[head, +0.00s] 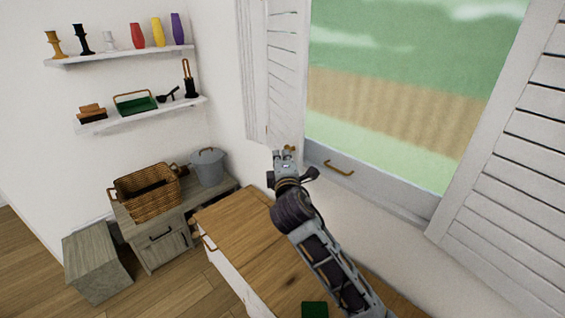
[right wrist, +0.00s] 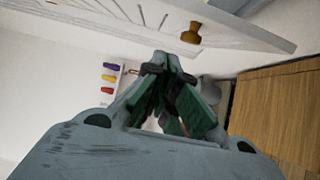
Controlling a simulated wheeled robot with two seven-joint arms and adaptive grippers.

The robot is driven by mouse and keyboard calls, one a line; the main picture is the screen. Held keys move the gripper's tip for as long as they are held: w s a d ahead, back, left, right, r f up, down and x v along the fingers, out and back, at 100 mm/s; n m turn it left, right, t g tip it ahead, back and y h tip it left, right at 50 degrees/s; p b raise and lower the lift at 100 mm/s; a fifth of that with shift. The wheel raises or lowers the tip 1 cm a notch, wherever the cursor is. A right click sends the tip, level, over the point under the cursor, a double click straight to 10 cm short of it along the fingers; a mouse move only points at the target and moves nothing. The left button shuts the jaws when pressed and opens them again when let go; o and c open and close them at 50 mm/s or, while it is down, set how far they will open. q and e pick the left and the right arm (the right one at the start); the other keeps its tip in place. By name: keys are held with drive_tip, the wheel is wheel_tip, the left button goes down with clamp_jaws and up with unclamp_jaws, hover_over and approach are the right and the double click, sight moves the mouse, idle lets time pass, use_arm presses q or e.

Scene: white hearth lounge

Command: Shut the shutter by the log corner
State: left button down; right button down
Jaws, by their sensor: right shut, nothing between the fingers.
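The white louvred left shutter (head: 287,75) stands swung open at the left side of the window, on the side of the basket and bucket. A brass knob (head: 291,149) sits low on it; the knob (right wrist: 190,34) also shows in the right wrist view, on the shutter panel (right wrist: 120,20). My right gripper (head: 284,154) is shut and empty, close to the lower end of this shutter. In the right wrist view its fingertips (right wrist: 166,60) are just below and left of the knob, seemingly apart from it. My left gripper is out of view.
The right shutter (head: 510,150) stands open. A brass handle (head: 338,168) is on the window's lower rail. A wooden-topped cabinet (head: 240,225) is below my right arm, with a green block (head: 314,309). A wicker basket (head: 148,195) and grey bucket (head: 207,167) stand at left.

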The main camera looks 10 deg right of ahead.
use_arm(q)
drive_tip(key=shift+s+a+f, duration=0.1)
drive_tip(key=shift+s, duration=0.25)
use_arm(e)
drive_tip(key=w+d, duration=0.4)
drive_tip(key=w, duration=0.2)
drive_tip(key=shift+d, duration=0.15)
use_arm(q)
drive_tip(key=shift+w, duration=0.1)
use_arm(e)
drive_tip(key=shift+w, duration=0.1)
